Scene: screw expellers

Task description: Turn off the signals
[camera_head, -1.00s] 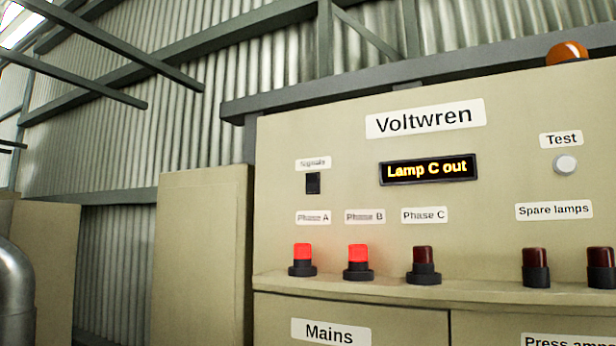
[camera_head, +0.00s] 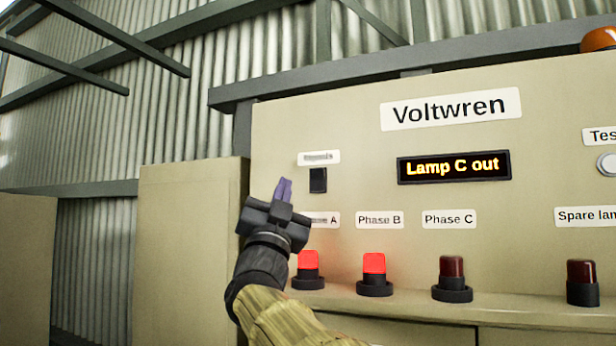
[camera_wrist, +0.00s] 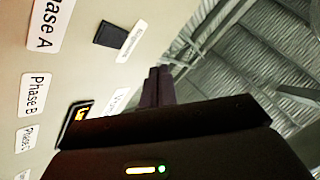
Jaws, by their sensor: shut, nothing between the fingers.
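The signals switch (camera_head: 318,180) is a small black rocker on the beige panel (camera_head: 360,130), under a blurred label (camera_head: 319,157). It also shows at the upper left of the wrist view (camera_wrist: 110,35). Which way it is tipped I cannot tell. My gripper (camera_head: 284,189) is shut and empty, its purple-grey fingertips just left of the switch in the head view and apart from it in the picture. The fingers also show in the wrist view (camera_wrist: 158,86). The Phase A lamp (camera_head: 308,264) and Phase B lamp (camera_head: 374,264) glow red. The Phase C lamp (camera_head: 452,268) is dark.
The display (camera_head: 454,167) reads "Lamp C out". A dark spare lamp (camera_head: 581,275) stands on the ledge at right. A pale test button (camera_head: 607,164) is at the right edge, with an orange beacon (camera_head: 600,38) above. A beige cabinet (camera_head: 190,250) stands left.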

